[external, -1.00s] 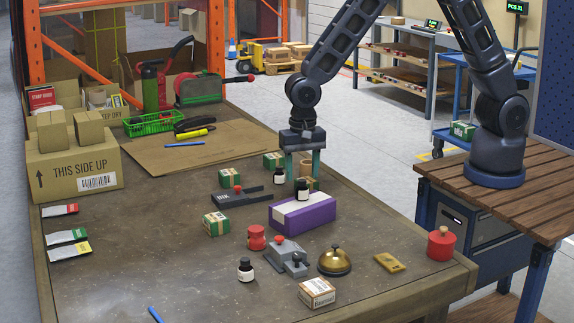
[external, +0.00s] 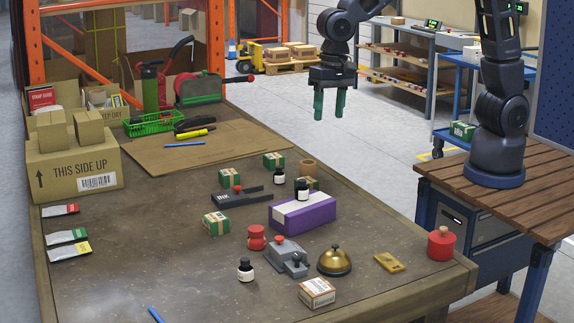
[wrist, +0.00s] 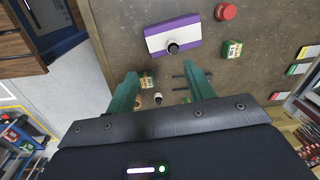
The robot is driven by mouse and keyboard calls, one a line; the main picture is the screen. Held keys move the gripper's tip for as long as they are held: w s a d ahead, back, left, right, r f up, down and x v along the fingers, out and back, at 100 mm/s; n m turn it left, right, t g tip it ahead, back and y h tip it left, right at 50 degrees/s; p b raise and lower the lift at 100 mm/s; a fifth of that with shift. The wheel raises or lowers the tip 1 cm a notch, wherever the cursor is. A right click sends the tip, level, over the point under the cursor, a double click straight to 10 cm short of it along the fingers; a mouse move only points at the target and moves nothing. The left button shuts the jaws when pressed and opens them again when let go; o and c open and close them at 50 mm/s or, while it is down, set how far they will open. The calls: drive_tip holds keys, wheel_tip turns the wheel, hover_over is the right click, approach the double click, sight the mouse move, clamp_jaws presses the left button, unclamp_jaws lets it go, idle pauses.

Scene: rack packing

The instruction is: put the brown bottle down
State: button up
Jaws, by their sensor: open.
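My gripper (external: 329,105) is open and empty, raised above the far right side of the workbench. It also shows in the wrist view (wrist: 160,90), with nothing between its green fingers. A small dark bottle (external: 303,190) with a white label stands upright on the purple box (external: 300,214); the wrist view shows this bottle (wrist: 172,48) on the box (wrist: 185,32). Two similar dark bottles stand on the bench, one behind the box (external: 279,177) and one near the front (external: 245,270). I cannot tell their brown tint apart.
The bench's left middle is mostly clear.

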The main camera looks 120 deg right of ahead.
drive_tip(key=s+a+r+n+t, duration=0.1)
drive_tip(key=s+a+r+n, duration=0.3)
drive_tip(key=s, duration=0.3)
drive_tip(key=s+a+r+n+t, duration=0.1)
drive_tip(key=s+a+r+n, duration=0.15)
drive_tip(key=s+r, duration=0.45)
drive_tip(key=s+a+r+n, duration=0.1)
drive_tip(key=s+n, duration=0.3)
drive_tip(key=s, duration=0.4)
drive_tip(key=s+a+r+n+t, duration=0.1)
drive_tip(key=s+a+n, duration=0.2)
drive_tip(key=s+n, duration=0.2)
drive_tip(key=s, duration=0.3)
drive_tip(key=shift+t, duration=0.3)
drive_tip(key=shift+o, duration=0.6)
drive_tip(key=shift+a+r+n, duration=0.1)
drive_tip(key=shift+n, duration=0.15)
